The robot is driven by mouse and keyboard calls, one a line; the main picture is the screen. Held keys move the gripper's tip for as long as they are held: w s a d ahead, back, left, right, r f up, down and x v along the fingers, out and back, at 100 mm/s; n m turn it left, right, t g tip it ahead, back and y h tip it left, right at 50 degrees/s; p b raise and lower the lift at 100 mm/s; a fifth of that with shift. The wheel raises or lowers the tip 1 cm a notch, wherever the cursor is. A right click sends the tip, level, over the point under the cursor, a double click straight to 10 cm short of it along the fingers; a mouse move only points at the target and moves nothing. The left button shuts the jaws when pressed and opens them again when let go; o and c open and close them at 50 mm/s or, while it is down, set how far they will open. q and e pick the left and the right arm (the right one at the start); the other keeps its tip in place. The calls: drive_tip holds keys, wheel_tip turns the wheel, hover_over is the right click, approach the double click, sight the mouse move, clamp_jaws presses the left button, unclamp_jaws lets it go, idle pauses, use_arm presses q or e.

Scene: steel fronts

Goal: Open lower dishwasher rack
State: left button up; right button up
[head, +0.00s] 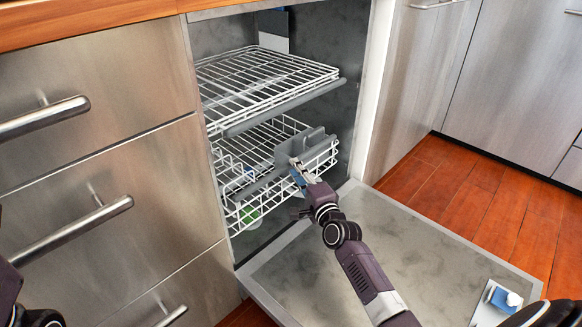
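The dishwasher stands open, with its door (400,265) folded down flat. The lower rack (236,214) is white wire with a grey front part and sits mostly inside the cavity. The upper rack (262,80) is above it. My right gripper (297,170) is at the front of the lower rack, by its grey basket (312,145). Its fingers are small and partly hidden against the rack, so I cannot tell whether they are closed on it. Only parts of my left arm show at the lower left edge; its gripper is out of view.
Steel drawers with bar handles (70,235) stand to the left of the dishwasher. Steel cabinets (520,80) stand to the right. Wooden floor (470,205) is clear beyond the lowered door. A green item (251,214) shows at the lower rack.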

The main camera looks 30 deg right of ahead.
drive_tip(key=shift+w+b, duration=0.65)
drive_tip(key=shift+w, duration=1.2)
clamp_jaws()
